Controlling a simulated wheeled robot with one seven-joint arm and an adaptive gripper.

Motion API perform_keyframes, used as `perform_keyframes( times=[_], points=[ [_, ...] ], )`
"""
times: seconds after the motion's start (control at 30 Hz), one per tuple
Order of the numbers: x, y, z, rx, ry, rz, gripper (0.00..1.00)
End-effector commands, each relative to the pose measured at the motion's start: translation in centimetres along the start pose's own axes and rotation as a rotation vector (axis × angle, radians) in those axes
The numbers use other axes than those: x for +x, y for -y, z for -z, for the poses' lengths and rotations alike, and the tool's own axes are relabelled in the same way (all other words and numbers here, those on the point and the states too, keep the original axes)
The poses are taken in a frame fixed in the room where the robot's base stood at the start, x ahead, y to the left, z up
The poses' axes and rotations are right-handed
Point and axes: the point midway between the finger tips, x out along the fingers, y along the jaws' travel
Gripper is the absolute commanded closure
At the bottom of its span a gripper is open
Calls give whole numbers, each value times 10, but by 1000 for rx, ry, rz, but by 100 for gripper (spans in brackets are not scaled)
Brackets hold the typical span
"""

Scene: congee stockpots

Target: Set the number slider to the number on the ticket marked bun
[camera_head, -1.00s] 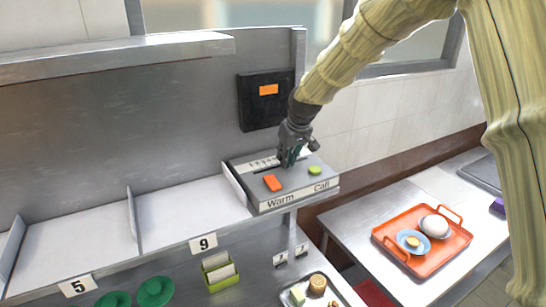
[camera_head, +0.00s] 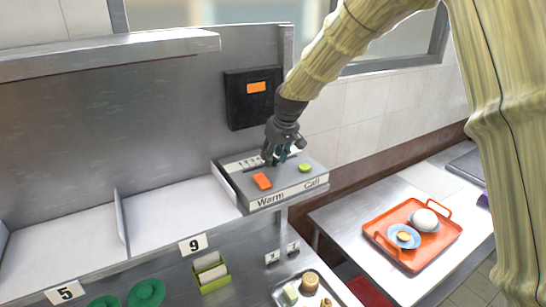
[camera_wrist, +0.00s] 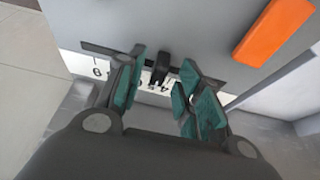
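The number slider runs along the back of a grey control box (camera_head: 283,189) whose front reads "Warm" and "Call". In the wrist view its dark slot and a black knob (camera_wrist: 161,66) show, with a white number strip (camera_wrist: 148,84) beside it, partly hidden by my fingers. My gripper (camera_wrist: 160,88) is open, its teal-padded fingers on either side of the knob, with gaps visible. In the head view my gripper (camera_head: 275,158) is low over the slider and hides part of it. A green holder (camera_head: 212,276) has pale tickets; no writing on them is readable.
An orange block (camera_head: 262,181) and a green button (camera_head: 305,167) are on the box top. A black panel (camera_head: 252,98) hangs behind. An orange tray (camera_head: 410,260) with a plate and a white round item is at right. The white shelf compartments at left are empty.

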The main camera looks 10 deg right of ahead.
Motion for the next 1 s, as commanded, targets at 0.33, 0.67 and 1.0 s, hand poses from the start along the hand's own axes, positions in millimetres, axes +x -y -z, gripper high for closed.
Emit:
perform_keyframes(
  times=[0.33, 0.67, 1.0],
  points=[
    [-56, 0, 1, 0, -3, 0, 64],
    [-103, 0, 0, 0, 0, 1, 64],
    [-112, 0, 0, 0, 3, 2, 64]
  ],
)
